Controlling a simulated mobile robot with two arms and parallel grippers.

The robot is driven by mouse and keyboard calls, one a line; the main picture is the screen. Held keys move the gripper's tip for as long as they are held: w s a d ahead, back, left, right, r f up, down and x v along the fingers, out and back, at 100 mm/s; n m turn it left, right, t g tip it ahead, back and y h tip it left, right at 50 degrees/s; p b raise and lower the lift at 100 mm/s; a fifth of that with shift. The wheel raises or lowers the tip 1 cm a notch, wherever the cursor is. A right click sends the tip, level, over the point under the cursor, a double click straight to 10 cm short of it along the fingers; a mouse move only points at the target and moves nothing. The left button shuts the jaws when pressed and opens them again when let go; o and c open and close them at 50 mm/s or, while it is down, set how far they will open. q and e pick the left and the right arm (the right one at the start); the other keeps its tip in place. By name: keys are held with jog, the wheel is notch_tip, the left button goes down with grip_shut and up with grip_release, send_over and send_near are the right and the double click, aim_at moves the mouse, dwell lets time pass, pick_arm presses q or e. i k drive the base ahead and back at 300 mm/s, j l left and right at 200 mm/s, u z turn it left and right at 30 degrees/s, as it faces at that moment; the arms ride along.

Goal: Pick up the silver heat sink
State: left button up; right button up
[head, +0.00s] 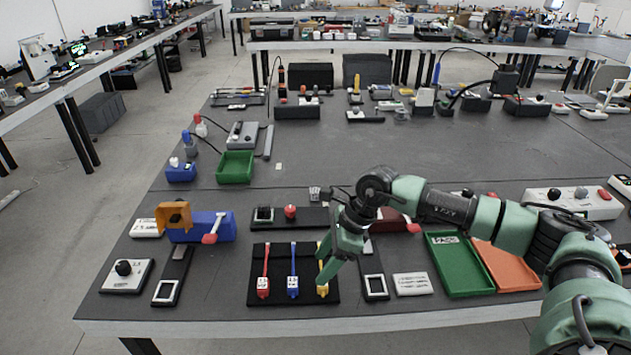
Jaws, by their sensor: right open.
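A small silver finned block, which looks like the heat sink (315,193), sits on the dark table behind a black strip, near the middle of the head view. My right gripper (322,264) is open and empty. It points down over the right part of a black mat (279,292), in front of the silver block and apart from it. The wrist is just right of the block. My left gripper is out of view.
The mat holds red, blue and yellow tools (293,285). A blue vise-like device (213,227) stands at left. A green tray (462,279) and an orange tray (508,268) lie at right, partly behind my arm. The table's middle, behind the block, is mostly clear.

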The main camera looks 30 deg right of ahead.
aim_at(314, 196)
jog(key=i+l, duration=0.85)
jog(key=i, duration=0.2)
